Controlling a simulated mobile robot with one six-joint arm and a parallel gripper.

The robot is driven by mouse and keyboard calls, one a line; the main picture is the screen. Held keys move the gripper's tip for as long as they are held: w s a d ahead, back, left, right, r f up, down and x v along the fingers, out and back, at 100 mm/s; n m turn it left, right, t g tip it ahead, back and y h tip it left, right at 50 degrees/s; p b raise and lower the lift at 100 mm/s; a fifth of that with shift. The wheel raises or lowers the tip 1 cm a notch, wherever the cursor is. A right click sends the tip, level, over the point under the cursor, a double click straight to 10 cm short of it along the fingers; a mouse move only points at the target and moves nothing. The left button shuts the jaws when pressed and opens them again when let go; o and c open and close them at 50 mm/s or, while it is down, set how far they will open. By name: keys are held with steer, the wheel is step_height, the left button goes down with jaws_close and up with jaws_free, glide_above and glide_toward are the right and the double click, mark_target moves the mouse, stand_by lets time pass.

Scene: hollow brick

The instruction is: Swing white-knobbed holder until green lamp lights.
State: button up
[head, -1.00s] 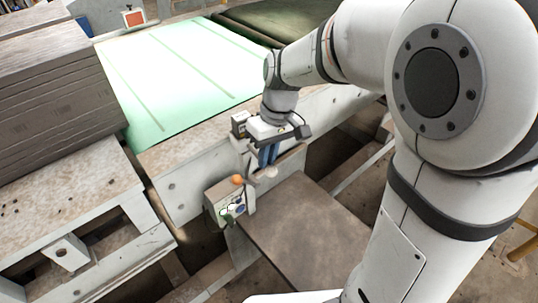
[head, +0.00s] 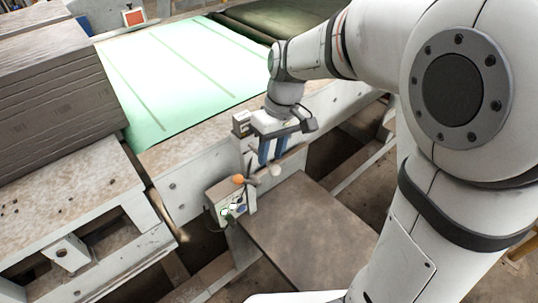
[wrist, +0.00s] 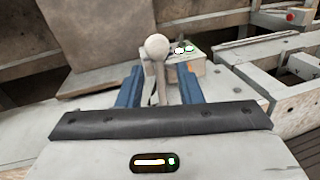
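The white knob (head: 277,171) sits at the end of the holder's thin arm, beside the near face of the machine. In the wrist view the white knob (wrist: 157,46) tops a pale stem (wrist: 159,84). My gripper (head: 270,158) has its blue fingers pointing down by the holder. In the wrist view my gripper (wrist: 158,84) has a finger on each side of the stem, with gaps visible. A small control box (head: 226,201) carries an orange ball (head: 238,179) on top; it also shows in the wrist view (wrist: 190,60).
A brown flat plate (head: 305,222) lies below and right of the box. A pale green glowing bed (head: 170,75) lies behind. A stack of grey boards (head: 55,85) stands at left. A small dark block (head: 241,123) sits on the ledge near my gripper.

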step_height(320, 180, up, 6)
steer(key=d, duration=0.1)
steer(key=shift+w, duration=0.35)
steer(key=shift+r, duration=0.1)
steer(key=s+d+f+m+t+h, duration=0.1)
steer(key=s+d+f+m+t, duration=0.3)
steer(key=s+d, duration=0.8)
steer(key=m, duration=0.2)
steer(key=shift+m+h, duration=0.4)
steer(key=shift+f, duration=0.1)
steer(key=shift+c, duration=0.3)
